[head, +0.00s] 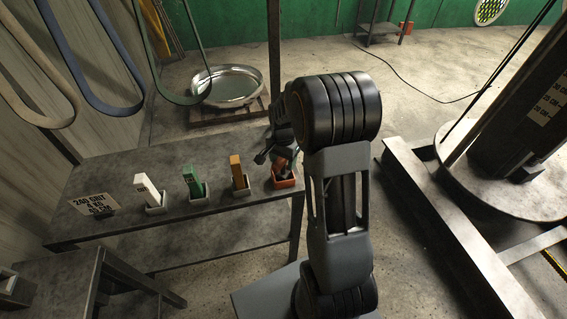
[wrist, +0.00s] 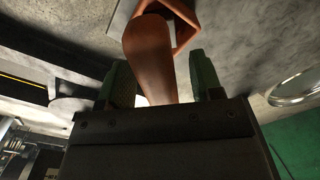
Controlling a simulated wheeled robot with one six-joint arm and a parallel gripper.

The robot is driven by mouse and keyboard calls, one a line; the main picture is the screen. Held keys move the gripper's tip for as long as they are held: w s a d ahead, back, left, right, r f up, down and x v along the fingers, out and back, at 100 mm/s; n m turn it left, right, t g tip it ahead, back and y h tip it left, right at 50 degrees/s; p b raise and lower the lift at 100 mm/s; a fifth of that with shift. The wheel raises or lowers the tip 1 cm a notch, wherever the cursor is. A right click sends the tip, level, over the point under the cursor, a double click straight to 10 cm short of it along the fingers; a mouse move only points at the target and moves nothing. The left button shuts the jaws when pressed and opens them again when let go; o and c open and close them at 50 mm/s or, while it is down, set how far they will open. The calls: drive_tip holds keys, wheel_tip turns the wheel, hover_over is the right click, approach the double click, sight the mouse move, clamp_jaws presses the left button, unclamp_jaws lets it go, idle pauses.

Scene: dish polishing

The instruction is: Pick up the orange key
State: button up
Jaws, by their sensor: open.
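An upright orange-tan key (head: 236,170) stands in a pale holder on the grey table (head: 105,160). To its right, a red-brown key stands in an orange-red holder (head: 287,184), mostly hidden by my gripper (head: 270,155) in the head view. In the wrist view, this red-brown key (wrist: 150,58) lies between the two green-padded fingers of my gripper (wrist: 160,78), with its holder (wrist: 184,38) beyond. The fingers are open on either side of it. I cannot tell whether either finger touches it.
A green key (head: 192,182) and a white key (head: 147,188) stand in holders further left, beside a lettered sign (head: 94,204). A shiny round dish (head: 230,86) rests on a pallet behind the table. Belt loops (head: 100,60) hang at the left.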

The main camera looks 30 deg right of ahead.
drive_tip(key=shift+f, duration=0.3)
drive_tip(key=c, duration=1)
clamp_jaws()
drive_tip(key=shift+r, duration=0.2)
